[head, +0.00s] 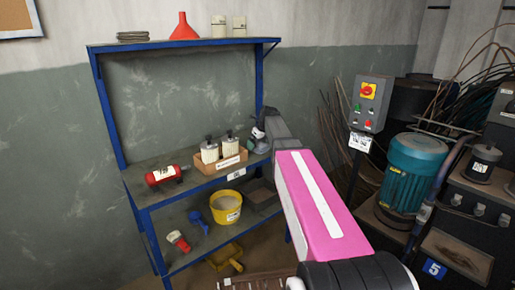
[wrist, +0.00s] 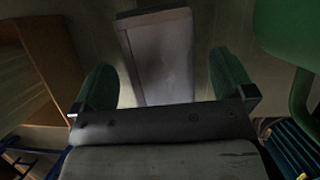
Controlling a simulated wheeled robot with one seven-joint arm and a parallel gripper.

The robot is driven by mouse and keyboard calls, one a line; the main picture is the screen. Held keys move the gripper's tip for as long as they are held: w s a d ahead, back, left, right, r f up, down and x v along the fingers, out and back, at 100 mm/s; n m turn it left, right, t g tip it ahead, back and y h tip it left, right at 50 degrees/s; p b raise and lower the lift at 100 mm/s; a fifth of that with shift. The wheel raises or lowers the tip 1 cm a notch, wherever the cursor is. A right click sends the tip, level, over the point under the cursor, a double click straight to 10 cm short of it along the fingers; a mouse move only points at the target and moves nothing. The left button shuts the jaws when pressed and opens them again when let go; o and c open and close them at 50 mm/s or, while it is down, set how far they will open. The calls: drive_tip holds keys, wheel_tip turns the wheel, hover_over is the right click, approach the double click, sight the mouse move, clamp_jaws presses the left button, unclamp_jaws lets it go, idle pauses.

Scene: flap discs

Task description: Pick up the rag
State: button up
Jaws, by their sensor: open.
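I cannot make out a rag with certainty in either view. A flat grey stack (head: 133,37) lies on the top shelf at the left; it is too small to tell whether it is folded cloth or discs. My arm reaches from the lower right toward the right end of the middle shelf in the head view, and its end hides what is behind it. In the wrist view my gripper (wrist: 165,78) is open, with its two green fingers apart and nothing held between them. A pale grey, flat-faced thing (wrist: 160,50) shows beyond the fingers.
The blue shelf unit (head: 107,110) holds a red funnel (head: 183,28), a red cylinder (head: 163,175), a wooden box of bottles (head: 222,162) and a yellow bucket (head: 225,207). A small light-and-dark object (head: 258,136) is beside my arm. A teal motor (head: 413,168) stands right.

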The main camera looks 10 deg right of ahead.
drive_tip(key=shift+w+a+f, duration=0.15)
drive_tip(key=shift+w+f, duration=0.1)
drive_tip(key=shift+f, duration=0.4)
drive_tip(key=shift+f, duration=0.1)
drive_tip(key=c, duration=0.9)
